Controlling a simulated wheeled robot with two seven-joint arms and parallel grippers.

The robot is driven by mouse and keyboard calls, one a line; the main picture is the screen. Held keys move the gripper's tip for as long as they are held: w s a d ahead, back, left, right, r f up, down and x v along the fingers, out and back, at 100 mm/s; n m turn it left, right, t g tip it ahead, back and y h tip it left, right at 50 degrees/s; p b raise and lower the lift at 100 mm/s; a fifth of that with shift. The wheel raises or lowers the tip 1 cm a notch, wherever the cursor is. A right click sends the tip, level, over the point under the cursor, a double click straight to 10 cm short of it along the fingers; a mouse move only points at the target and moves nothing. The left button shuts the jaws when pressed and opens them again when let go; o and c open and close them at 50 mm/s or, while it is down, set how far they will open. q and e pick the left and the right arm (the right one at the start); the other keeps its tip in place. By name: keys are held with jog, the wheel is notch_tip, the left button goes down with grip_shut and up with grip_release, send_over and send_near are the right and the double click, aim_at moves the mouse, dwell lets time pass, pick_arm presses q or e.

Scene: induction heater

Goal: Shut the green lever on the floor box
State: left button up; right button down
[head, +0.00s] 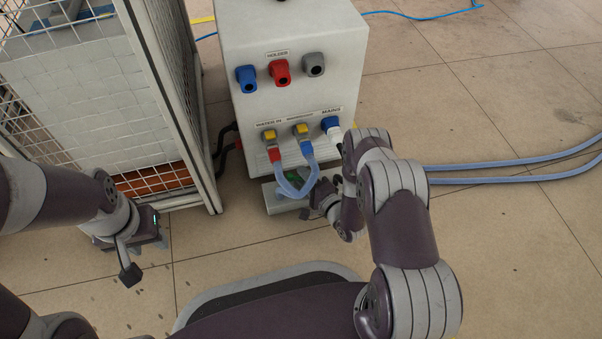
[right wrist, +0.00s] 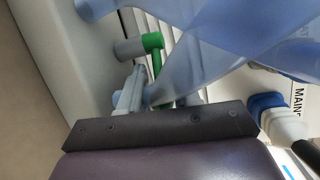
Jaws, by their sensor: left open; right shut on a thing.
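The floor box (head: 283,205) is a low light-grey box at the foot of the white cabinet. Its green lever (head: 293,178) shows only as a small patch between blue hoses. In the right wrist view the green lever (right wrist: 155,62) has a bent top at a grey round stub and runs down to my right gripper (right wrist: 160,98). That gripper is shut on it; a translucent blue hose partly hides the grip. In the head view my right gripper (head: 318,200) is at the right side of the floor box. My left gripper (head: 143,257) is open and empty, low at the left.
Blue hoses (head: 296,188) loop from the white cabinet (head: 292,95) over the floor box, close to my right gripper. A wire-mesh cage (head: 160,120) stands at the left. Pale hoses (head: 500,166) run across the floor at right. Tiled floor is clear at front right.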

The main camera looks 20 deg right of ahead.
jog(key=c, duration=0.9)
grip_release()
jog(key=shift+c, duration=0.2)
jog(key=shift+s, duration=0.1)
